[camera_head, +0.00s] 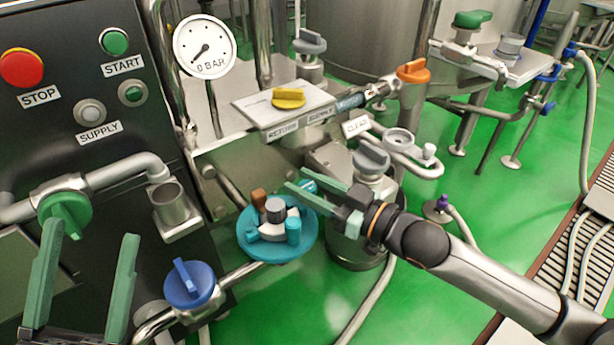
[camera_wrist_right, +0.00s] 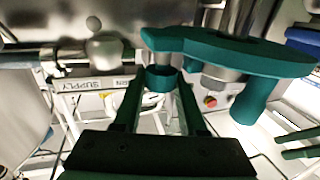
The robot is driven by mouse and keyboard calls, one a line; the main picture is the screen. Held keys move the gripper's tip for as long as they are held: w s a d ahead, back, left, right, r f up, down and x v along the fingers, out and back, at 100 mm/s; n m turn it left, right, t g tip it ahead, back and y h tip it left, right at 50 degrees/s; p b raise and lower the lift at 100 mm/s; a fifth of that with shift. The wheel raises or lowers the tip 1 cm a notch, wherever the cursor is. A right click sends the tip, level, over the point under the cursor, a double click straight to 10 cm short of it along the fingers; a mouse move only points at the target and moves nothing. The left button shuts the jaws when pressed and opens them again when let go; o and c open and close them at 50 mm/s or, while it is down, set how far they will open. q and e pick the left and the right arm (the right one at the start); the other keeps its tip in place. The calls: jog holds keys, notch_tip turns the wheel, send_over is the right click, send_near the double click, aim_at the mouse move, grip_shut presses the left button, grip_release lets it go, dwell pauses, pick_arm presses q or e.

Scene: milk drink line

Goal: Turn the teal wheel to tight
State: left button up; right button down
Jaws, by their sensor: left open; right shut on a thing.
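The teal wheel (camera_head: 247,236) is a round disc with short upright pegs and a grey centre, low in the middle of the head view. In the right wrist view the wheel (camera_wrist_right: 225,50) spans the upper right. My right gripper (camera_head: 298,186) reaches in from the right, at the wheel's upper right side. It is shut on a teal peg (camera_wrist_right: 162,80), which shows between its fingers in the wrist view. A brown block (camera_head: 258,197) stands at the wheel's far side. My left gripper (camera_head: 90,235) is open and empty at the lower left.
A blue valve handle (camera_head: 188,284) and a green valve handle (camera_head: 66,212) are left of the wheel. A metal cup (camera_head: 176,208) hangs above the blue handle. The gauge (camera_head: 204,46) reads about zero. Grey and yellow (camera_head: 289,98) handles stand beyond the wheel.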

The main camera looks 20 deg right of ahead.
pick_arm(q)
jog(key=shift+a+r, duration=0.15)
jog(key=shift+r, duration=0.35)
pick_arm(e)
jog(key=shift+s+a+r+m+h, duration=0.1)
jog(key=shift+a+m+h, duration=0.05)
jog(key=shift+m+h, duration=0.15)
jog(key=c, duration=0.7)
grip_release()
pick_arm(q)
jog(key=shift+f, duration=0.1)
pick_arm(e)
jog(key=shift+o, duration=1.2)
jog(key=shift+d, duration=0.2)
pick_arm(q)
jog(key=shift+s+a+r+m+p, duration=0.1)
jog(key=shift+r+m+p, duration=0.05)
jog(key=shift+r+p, duration=0.8)
jog(key=shift+a+r+m+p, duration=0.1)
jog(key=shift+r+m+p, duration=0.05)
jog(key=shift+r+p, duration=0.7)
pick_arm(e)
jog(key=v, duration=1.2)
jog(key=shift+s+f, duration=0.2)
jog(key=shift+f, duration=0.05)
